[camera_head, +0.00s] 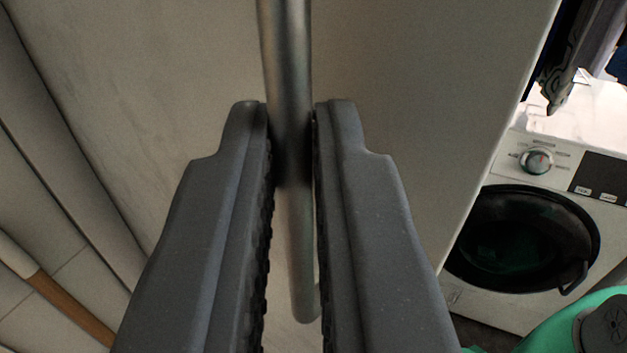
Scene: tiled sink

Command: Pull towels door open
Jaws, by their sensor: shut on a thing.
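A pale, cream-coloured door panel (420,80) fills the upper middle of the view. My gripper (291,115) is shut on the handle, with one dark grey finger on each side of the bar. The lower end of the bar shows between the fingers. The panel's right edge slants down beside a washing machine. Whether the door stands ajar cannot be told from this view.
A white washing machine (520,155) with a dark round door stands at the right. Dark cloth (575,60) hangs above it. A green object with a dark cap (560,330) is at the bottom right. Pale panels and a brown strip (70,308) lie at the left.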

